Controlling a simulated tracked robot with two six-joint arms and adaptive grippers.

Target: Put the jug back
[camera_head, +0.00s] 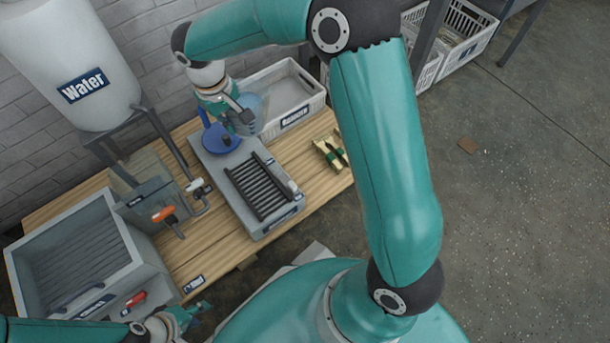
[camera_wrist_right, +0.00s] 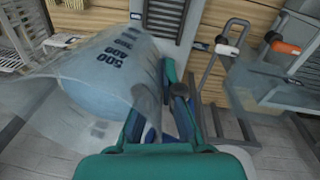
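The jug (camera_head: 253,113) is clear with a bluish tint and shows beside my right gripper (camera_head: 238,116) in the head view, above the back of the grey rack unit (camera_head: 215,163). In the right wrist view the jug (camera_wrist_right: 95,75) is large, lies aslant in the picture, and carries printed marks such as 500 and 400. The gripper's fingers (camera_wrist_right: 178,105) are closed around its blue handle. A blue round piece (camera_head: 221,140) shows below the jug at the rack unit's back end. My left gripper (camera_head: 185,318) is at the bottom left, away from the jug; its fingers are unclear.
A grey basin (camera_head: 143,277) stands at the left, with orange-handled (camera_head: 163,214) and white-handled taps near it. A white water tank (camera_head: 75,60) stands behind. A labelled grey crate (camera_head: 315,102) and yellow-green pieces (camera_head: 331,152) are on the wooden table (camera_head: 190,262).

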